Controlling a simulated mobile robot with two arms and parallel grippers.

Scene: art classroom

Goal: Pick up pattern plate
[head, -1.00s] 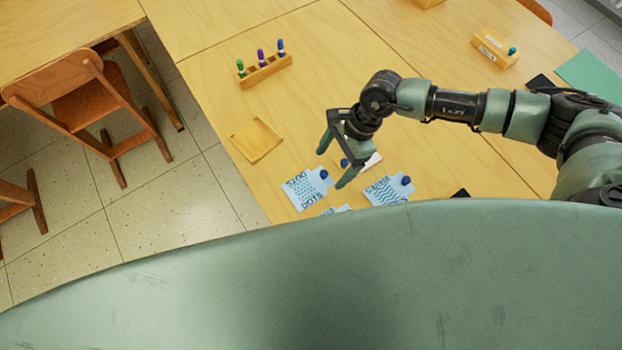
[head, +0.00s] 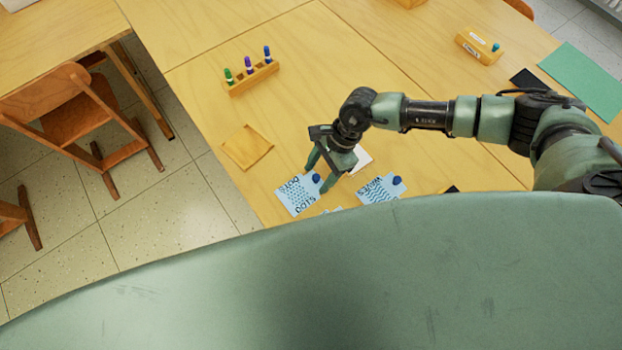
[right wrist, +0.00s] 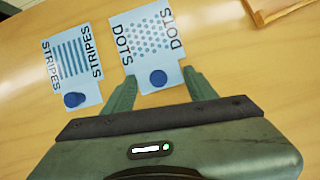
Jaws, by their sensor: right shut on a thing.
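The light blue DOTS pattern plate (head: 295,197) lies on the table near its front edge, with a blue knob on its narrow tab; it also shows in the right wrist view (right wrist: 148,40). My right gripper (head: 315,180) is shut on this plate, one fingertip on each side of the tab (right wrist: 160,75). The plate looks to be at table level; I cannot tell any lift. A WAVES plate (head: 377,191) with a blue knob lies to the right. A STRIPES plate (right wrist: 72,68) lies beside the DOTS plate in the right wrist view. My left gripper is out of view.
A wooden square (head: 240,152) lies left of the plates. A marker holder (head: 252,80) stands farther back. A white card (head: 362,157) lies by my gripper. A yellow box (head: 480,46) and green sheet (head: 580,82) are at the right. My green body hides the near area.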

